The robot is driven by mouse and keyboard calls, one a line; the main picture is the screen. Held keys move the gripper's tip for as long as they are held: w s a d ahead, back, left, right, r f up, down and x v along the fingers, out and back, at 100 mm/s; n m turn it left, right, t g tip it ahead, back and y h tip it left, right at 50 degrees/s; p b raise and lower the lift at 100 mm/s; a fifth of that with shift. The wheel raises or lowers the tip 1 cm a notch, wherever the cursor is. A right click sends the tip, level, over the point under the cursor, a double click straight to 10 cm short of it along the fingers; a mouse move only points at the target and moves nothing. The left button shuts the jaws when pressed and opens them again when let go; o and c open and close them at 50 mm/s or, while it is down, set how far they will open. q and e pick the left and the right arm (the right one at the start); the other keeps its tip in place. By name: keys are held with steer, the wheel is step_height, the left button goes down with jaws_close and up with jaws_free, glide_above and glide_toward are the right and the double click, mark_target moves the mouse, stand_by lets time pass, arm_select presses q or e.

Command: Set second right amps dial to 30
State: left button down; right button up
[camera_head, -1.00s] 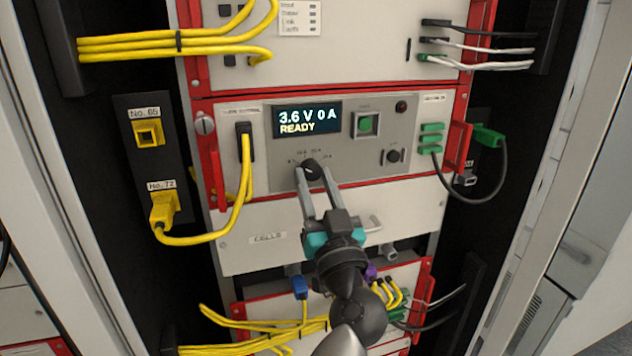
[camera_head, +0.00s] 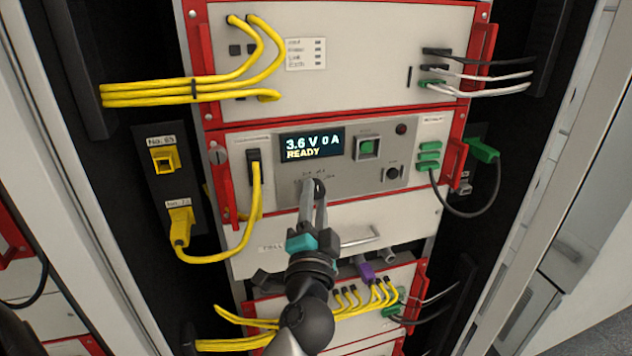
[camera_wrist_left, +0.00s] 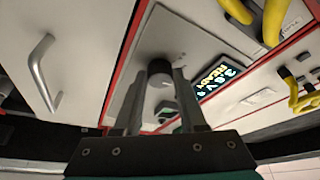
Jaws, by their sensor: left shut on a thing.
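The amps dial (camera_head: 319,186) is a dark round knob below the display on the grey panel of the middle rack unit. My left gripper (camera_head: 314,190) reaches up to it from below and is shut on it. In the left wrist view the dial's dark knob (camera_wrist_left: 159,69) sits between the two grey fingers. The scale marks around the dial are small and partly covered, so its setting cannot be read. The display (camera_head: 312,145) reads "3.6 V 0 A READY". My right gripper is not in view.
A green button (camera_head: 367,147) and a smaller black knob (camera_head: 392,174) sit right of the dial. A yellow cable (camera_head: 256,200) hangs at the left of the panel. A drawer handle (camera_head: 361,237) is below. Green connectors (camera_head: 429,157) are at the right.

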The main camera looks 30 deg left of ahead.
arm_select(q)
steer(key=shift+r+m+g+h+p, duration=0.2)
steer(key=shift+m+g+h+p, duration=0.35)
steer(key=shift+m, duration=1.4)
steer(key=shift+r+m+g+h+p, duration=0.25)
steer(key=shift+m+g, duration=0.55)
steer(key=shift+m, duration=1.2)
steer(key=shift+r+m+g+h+p, duration=0.2)
steer(key=shift+m+g+h+p, duration=0.35)
steer(key=shift+m, duration=1.4)
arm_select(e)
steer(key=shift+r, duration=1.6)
arm_select(q)
steer(key=shift+c, duration=2.3)
jaws_free()
steer(key=shift+f, duration=0.1)
